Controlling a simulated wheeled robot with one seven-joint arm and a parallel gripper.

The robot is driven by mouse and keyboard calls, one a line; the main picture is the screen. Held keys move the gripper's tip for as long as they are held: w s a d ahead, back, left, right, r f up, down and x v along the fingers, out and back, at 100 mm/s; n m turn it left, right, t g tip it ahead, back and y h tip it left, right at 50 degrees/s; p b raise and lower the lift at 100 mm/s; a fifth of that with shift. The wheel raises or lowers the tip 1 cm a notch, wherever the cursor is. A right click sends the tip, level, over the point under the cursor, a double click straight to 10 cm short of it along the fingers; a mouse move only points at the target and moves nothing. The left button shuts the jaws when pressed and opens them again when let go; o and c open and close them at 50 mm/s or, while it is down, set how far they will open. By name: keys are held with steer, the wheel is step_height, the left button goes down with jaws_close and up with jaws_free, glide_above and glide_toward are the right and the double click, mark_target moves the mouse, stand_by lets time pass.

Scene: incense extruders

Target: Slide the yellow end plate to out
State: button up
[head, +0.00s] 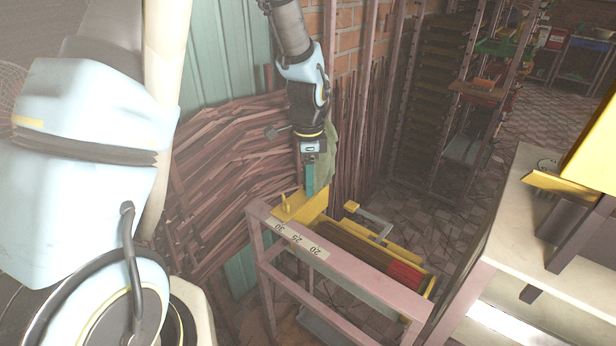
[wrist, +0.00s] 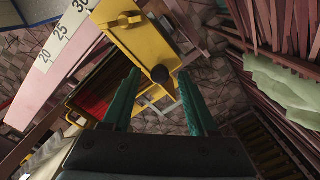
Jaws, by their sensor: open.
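The yellow end plate (head: 312,206) sits at the far left end of the pink-framed extruder rig, close to the 30 mark on its scale. My gripper (head: 310,190) points down just above the plate. I cannot tell whether either finger touches the knob or plate.
The scale (head: 296,240) reads 20, 25 and 30 along the pink rail. A red block (head: 404,274) lies at the rig's right end. Pink wood strips (head: 225,150) stand behind my gripper. A white-topped table (head: 520,215) stands at the right.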

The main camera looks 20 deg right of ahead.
steer(key=shift+f, duration=0.15)
steer(key=shift+c, duration=0.2)
jaws_close()
stand_by(1.2)
